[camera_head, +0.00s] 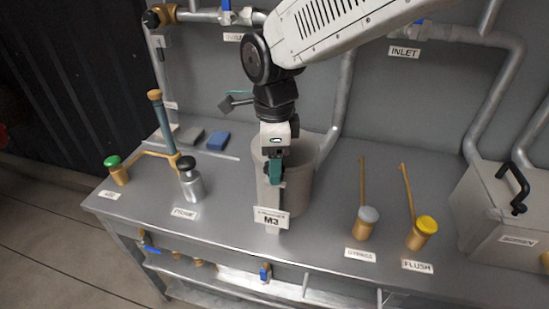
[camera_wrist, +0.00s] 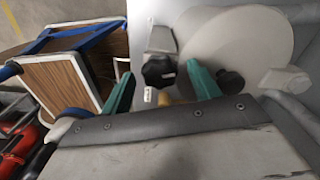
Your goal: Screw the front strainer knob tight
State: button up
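A grey cylindrical vessel (camera_head: 299,190) stands on the bench, behind a small stand labelled M3 (camera_head: 271,217). My gripper (camera_head: 275,172) points down at its front side in the head view. In the wrist view my gripper (camera_wrist: 162,86) is open, with its two teal fingers apart. A black lobed knob (camera_wrist: 159,70) shows between the fingers; contact cannot be told. A second black knob (camera_wrist: 231,81) lies right of the right finger, beside the round grey top (camera_wrist: 238,42). No strainer label is readable, and the knobs are hidden in the head view.
Left on the bench are a green-capped fitting (camera_head: 114,168) and a silver bottle-like fitting (camera_head: 190,183). Right are a grey-capped fitting (camera_head: 366,222), a yellow-capped fitting (camera_head: 423,232) and a grey box with a black handle (camera_head: 480,215). Pipes run along the back wall.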

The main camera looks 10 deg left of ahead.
notch_tip(320, 180, up, 8)
jog(key=shift+f, duration=0.1)
dwell(0.4)
